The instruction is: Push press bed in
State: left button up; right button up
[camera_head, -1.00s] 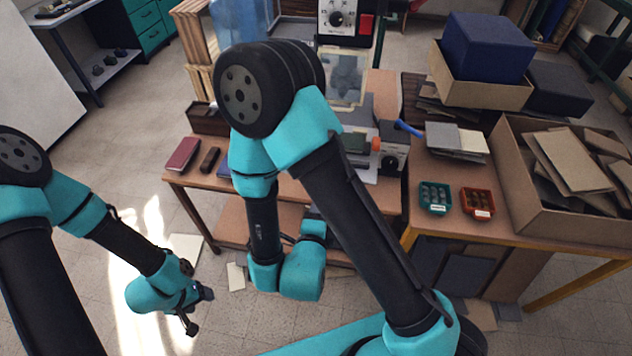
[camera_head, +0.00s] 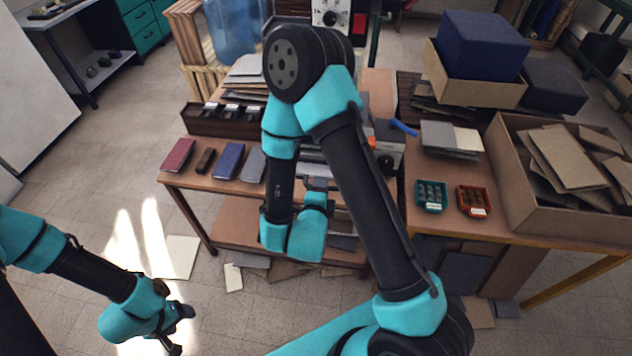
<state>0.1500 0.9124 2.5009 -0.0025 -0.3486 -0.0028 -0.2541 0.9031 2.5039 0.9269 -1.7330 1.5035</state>
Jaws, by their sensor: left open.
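The press (camera_head: 388,160) stands on the wooden table behind my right arm, which covers most of it. Its grey bed (camera_head: 312,160) shows only in part beside my forearm, so how far in or out it sits cannot be told. An orange knob (camera_head: 371,141) and a dial show at the press's right side. My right gripper (camera_head: 318,184) is at the table's front edge, before the press, mostly hidden by my own wrist; its jaws cannot be made out. My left gripper (camera_head: 181,331) is open and empty, low over the floor at the lower left.
A red book (camera_head: 178,155), a brown one and a blue one (camera_head: 229,161) lie left of the press. A dark rack (camera_head: 222,120) is behind them. At right are small green (camera_head: 431,196) and red trays and a cardboard box (camera_head: 520,190) of boards.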

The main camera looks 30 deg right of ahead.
jog(key=shift+x, duration=1.7)
jog(key=shift+s+f, duration=0.1)
jog(key=shift+f, duration=0.05)
grip_shut()
